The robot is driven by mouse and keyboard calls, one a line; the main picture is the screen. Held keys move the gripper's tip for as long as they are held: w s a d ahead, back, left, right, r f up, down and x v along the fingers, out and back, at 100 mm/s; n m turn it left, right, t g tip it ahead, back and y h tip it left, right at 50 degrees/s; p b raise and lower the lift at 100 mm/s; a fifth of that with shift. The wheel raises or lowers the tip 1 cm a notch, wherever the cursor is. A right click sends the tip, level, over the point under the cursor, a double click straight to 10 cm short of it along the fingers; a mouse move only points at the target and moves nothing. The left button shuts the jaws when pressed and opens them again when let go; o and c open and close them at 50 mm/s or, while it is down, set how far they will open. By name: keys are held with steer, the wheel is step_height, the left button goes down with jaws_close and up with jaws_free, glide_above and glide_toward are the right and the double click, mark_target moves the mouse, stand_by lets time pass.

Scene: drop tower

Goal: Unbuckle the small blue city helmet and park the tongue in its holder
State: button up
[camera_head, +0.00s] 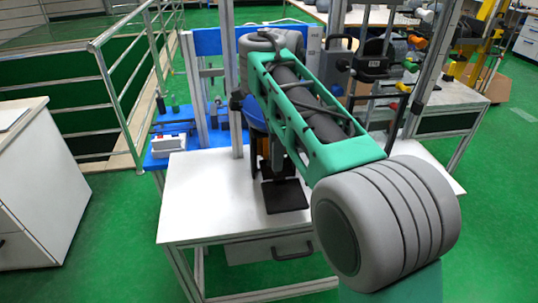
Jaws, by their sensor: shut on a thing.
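A small patch of blue (256,116) shows at the left edge of my arm, above the white table. It may be the blue helmet, but my arm covers most of it. I cannot make out its straps, the buckle, the tongue or the holder. My own green and grey arm crosses the picture from the lower right to the upper middle. My gripper does not show; it is hidden behind the arm.
The white table (200,195) has bare top at its left. A black base plate (285,196) stands on it, with upright metal posts (231,80) behind. A blue bench (170,158) is behind left, a white cabinet (40,190) far left, a railing (105,75) beyond.

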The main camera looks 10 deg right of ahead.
steer(key=shift+w+d+r+p, duration=0.55)
steer(key=shift+w+d+p, duration=0.7)
steer(key=shift+d, duration=3.9)
steer(key=shift+w+d+r+p, duration=0.5)
steer(key=shift+w+d+p, duration=0.75)
steer(key=shift+d, duration=3.9)
steer(key=w+d+r+p, duration=0.2)
steer(key=w+r+p, duration=0.6)
steer(key=p, duration=0.8)
steer(key=shift+w+r, duration=0.3)
steer(key=shift+r, duration=0.1)
steer(key=shift+a, duration=0.1)
steer(key=shift+w+a+f+p, duration=0.3)
steer(key=shift+w+a+p, duration=0.4)
steer(key=shift+w+p, duration=0.2)
steer(key=shift+w+a+f+p, duration=0.35)
steer(key=shift+w+a+p, duration=0.4)
steer(key=shift+w, duration=0.2)
steer(key=shift+w+a+f+p, duration=0.3)
steer(key=shift+w+a+p, duration=0.35)
steer(key=shift+w+p, duration=0.25)
steer(key=shift+w+f, duration=0.1)
steer(key=shift+f, duration=0.05)
steer(key=shift+f, duration=0.1)
